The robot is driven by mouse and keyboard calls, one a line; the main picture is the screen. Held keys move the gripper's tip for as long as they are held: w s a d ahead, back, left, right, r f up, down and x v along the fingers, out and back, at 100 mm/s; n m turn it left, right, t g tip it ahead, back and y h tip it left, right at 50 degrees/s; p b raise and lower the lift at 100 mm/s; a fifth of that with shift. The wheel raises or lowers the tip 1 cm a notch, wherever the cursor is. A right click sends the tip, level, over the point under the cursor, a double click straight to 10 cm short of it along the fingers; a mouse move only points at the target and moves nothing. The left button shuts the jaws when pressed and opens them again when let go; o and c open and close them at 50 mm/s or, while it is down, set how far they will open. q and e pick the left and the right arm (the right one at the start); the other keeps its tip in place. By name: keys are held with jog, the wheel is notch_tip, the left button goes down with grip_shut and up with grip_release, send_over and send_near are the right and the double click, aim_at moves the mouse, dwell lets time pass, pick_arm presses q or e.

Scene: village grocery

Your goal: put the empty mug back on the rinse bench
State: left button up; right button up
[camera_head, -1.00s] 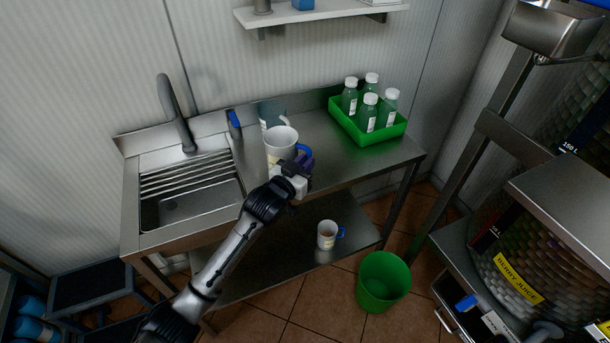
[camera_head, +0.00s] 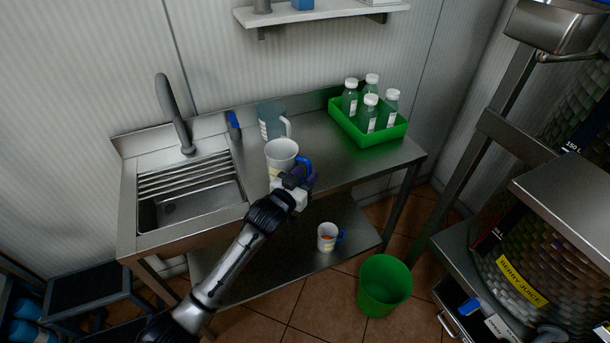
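A white mug (camera_head: 281,152) with a blue handle and a yellowish mark appears over the front part of the steel rinse bench (camera_head: 345,167), right of the sink. My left gripper (camera_head: 297,182) is at the mug's handle side and looks shut on it. The fingers partly hide the handle and the mug's lower part, so I cannot tell whether its base touches the bench. A second white mug (camera_head: 326,238) with a blue handle stands upright on the lower shelf, with something reddish inside. My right gripper is not in view.
A clear jug (camera_head: 270,121) stands behind the held mug. A green crate (camera_head: 371,137) with several bottles is at the bench's back right. The sink (camera_head: 190,205) is at left. A green bin (camera_head: 384,286) stands on the floor. Bench space right of the mug is clear.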

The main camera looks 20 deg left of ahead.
pick_arm(q)
jog(key=shift+r, duration=0.25)
jog(key=shift+s+a, duration=0.1)
jog(key=shift+s, duration=0.25)
jog(key=p+v, duration=0.3)
jog(key=v, duration=0.8)
jog(key=s+d+f+g+y, duration=0.2)
jog(key=s+f+g, duration=0.4)
jog(key=s+f, duration=0.7)
jog(key=s+f+g, duration=0.1)
jog(key=s+g, duration=0.1)
jog(key=s, duration=0.5)
jog(key=s+f+g+y, duration=0.1)
jog(key=s+g, duration=0.2)
jog(key=s, duration=0.5)
jog(key=s+a+f+g, duration=0.1)
jog(key=s+g, duration=0.2)
jog(key=s, duration=0.5)
jog(key=shift+f+n+y, duration=0.25)
jog(key=shift+n+y, duration=0.05)
